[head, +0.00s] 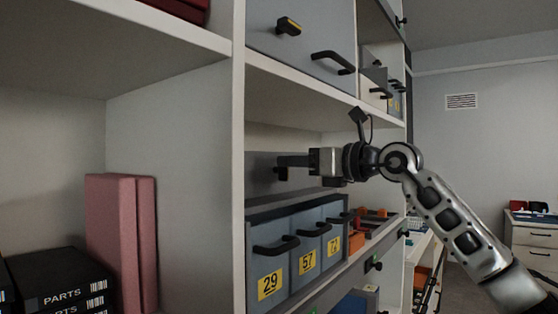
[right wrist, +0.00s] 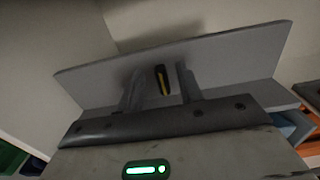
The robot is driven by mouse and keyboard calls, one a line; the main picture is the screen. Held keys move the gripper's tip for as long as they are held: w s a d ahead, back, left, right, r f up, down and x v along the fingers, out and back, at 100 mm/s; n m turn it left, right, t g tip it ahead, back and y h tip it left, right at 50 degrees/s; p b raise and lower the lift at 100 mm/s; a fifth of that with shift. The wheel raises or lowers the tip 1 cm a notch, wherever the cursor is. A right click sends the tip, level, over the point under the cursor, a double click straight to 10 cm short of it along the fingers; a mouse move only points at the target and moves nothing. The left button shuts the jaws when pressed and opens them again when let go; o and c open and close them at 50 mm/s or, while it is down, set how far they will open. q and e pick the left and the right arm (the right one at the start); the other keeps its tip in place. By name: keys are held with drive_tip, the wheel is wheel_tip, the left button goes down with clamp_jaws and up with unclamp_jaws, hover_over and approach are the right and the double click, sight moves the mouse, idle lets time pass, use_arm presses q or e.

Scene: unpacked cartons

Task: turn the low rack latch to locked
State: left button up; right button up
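The low rack latch (right wrist: 162,80) is a small black handle with a yellow stripe on a grey panel (right wrist: 235,58). In the right wrist view it stands nearly upright, between the two fingers of my right gripper (right wrist: 160,76). The fingers are apart, with a gap on each side of the latch. In the head view my right gripper (head: 284,161) reaches left into the shelf bay, in front of the grey panel (head: 259,176). There the latch is hard to tell from the dark fingers. My left gripper is not in view.
Grey bins (head: 292,262) with yellow number labels stand just below my right gripper. A shelf board (head: 300,88) runs above it. Pink binders (head: 121,235) and black boxes (head: 62,285) stand at left.

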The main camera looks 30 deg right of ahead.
drive_tip(key=shift+w+a, duration=0.25)
drive_tip(key=shift+w, duration=0.25)
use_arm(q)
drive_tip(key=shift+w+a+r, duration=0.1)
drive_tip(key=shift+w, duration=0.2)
use_arm(e)
drive_tip(key=shift+s, duration=0.1)
clamp_jaws()
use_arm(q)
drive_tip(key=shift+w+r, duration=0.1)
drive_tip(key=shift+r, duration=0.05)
